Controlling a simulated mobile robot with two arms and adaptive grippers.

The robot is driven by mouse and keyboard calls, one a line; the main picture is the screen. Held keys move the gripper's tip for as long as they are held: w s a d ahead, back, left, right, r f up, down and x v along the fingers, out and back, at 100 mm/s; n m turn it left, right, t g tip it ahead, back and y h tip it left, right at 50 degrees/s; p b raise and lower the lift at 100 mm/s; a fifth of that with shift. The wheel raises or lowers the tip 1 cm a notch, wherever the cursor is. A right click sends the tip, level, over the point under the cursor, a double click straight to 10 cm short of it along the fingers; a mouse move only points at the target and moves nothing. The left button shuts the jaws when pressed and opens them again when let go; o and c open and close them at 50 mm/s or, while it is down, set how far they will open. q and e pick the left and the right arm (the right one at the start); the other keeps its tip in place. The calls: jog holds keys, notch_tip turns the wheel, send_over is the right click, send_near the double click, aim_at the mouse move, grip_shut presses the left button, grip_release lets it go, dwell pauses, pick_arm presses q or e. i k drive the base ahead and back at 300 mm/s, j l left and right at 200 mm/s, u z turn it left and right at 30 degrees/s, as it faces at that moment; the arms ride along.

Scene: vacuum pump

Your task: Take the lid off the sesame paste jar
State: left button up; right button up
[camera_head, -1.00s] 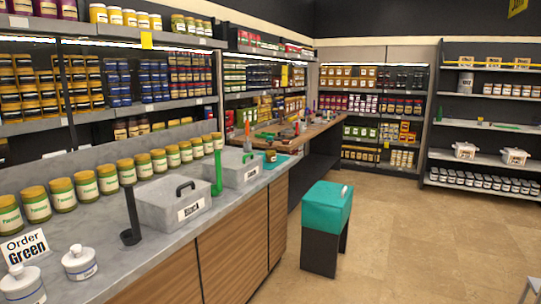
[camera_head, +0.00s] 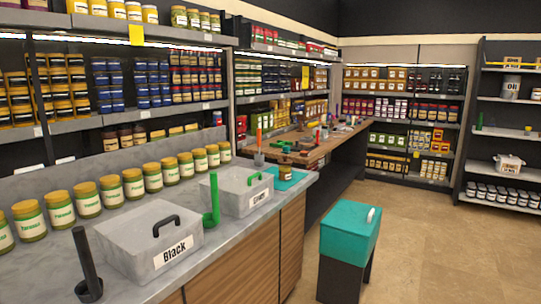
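A row of jars (camera_head: 133,184) with yellowish lids and green-lettered labels stands along the back of the grey counter. All of these lids appear to be on. The jar labels are too small to read, so I cannot tell which one is sesame paste. Neither of my grippers shows in this view.
Two grey lidded boxes, one labelled Black (camera_head: 150,245) and one with a green handle (camera_head: 240,192), stand on the counter (camera_head: 225,240). A black ladle (camera_head: 86,265) and a green ladle (camera_head: 213,205) stand beside them.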

aim_at(284, 161)
jog(key=i+l+u, duration=0.25)
jog(key=i+l, duration=0.35)
jog(key=i, duration=0.25)
jog(key=i+l+u, duration=0.25)
jog(key=i+l, duration=0.5)
jog(key=i+j, duration=0.05)
jog(key=i, duration=0.05)
